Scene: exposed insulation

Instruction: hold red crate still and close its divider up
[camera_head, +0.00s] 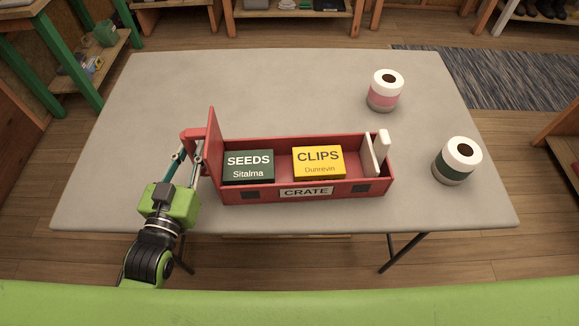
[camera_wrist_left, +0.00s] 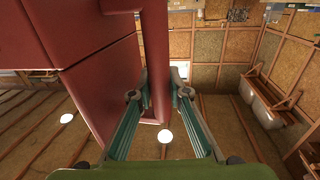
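The long red crate (camera_head: 357,188) stands on the table with its CRATE label facing me. A green SEEDS box (camera_head: 248,168) and a yellow CLIPS box (camera_head: 318,162) lie inside. Two white upright pieces (camera_head: 381,146) show at its right end, seemingly the divider; their exact fit is unclear. My left gripper (camera_head: 190,150) is at the crate's left end, its fingers on either side of the red handle. In the left wrist view the fingers close against the red handle bar (camera_wrist_left: 155,45), near its lower end. My right gripper is not in view.
The grey table (camera_head: 270,90) is clear behind the crate. A white canister with a pink band (camera_head: 385,91) stands at the back right, and one with a green band (camera_head: 456,161) stands right of the crate. Shelves stand beyond the table.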

